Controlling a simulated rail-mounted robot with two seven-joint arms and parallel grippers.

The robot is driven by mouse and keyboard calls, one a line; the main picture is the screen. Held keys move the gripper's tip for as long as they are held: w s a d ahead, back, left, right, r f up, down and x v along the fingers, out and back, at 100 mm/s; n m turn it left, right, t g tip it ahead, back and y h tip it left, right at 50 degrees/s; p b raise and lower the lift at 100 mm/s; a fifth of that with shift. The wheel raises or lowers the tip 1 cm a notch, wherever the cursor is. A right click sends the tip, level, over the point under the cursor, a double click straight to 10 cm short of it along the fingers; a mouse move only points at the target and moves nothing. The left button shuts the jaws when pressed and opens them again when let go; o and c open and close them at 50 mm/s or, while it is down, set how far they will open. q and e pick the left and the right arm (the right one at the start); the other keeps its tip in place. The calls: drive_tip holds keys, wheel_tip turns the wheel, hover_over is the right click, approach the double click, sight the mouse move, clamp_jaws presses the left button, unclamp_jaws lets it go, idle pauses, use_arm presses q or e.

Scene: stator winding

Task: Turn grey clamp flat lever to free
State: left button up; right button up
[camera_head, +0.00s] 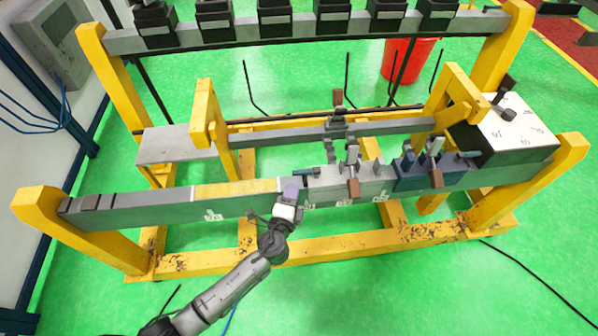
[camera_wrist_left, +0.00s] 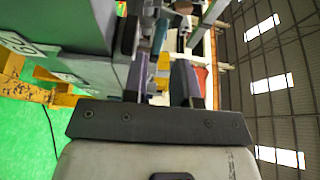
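The grey clamp (camera_head: 345,182) sits on the long front beam, right of my left gripper. A short dark lever (camera_head: 309,171) sticks out to the left from its left end; I take it for the flat lever. A brown-tipped handle (camera_head: 353,186) hangs at its front. My left gripper (camera_head: 291,192) is at the beam just left of the clamp, close to the dark lever; contact cannot be told. In the left wrist view its two fingers (camera_wrist_left: 164,82) stand apart, with background visible between them. The clamp is hard to make out there. My right gripper is not in view.
A blue clamp (camera_head: 412,174) sits right of the grey one on the front beam (camera_head: 140,212). A rear rail (camera_head: 385,128) carries another handle. Yellow posts (camera_head: 205,118) and a white-topped box (camera_head: 515,130) stand behind. The green floor in front is mostly clear.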

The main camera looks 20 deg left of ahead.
sight(298, 175)
use_arm(q)
drive_tip(key=w, duration=0.7)
drive_tip(key=shift+w+a+b, duration=0.3)
drive_tip(key=shift+w+a, duration=0.05)
drive_tip(key=shift+a, duration=0.05)
drive_tip(key=shift+c, duration=0.3)
clamp_jaws()
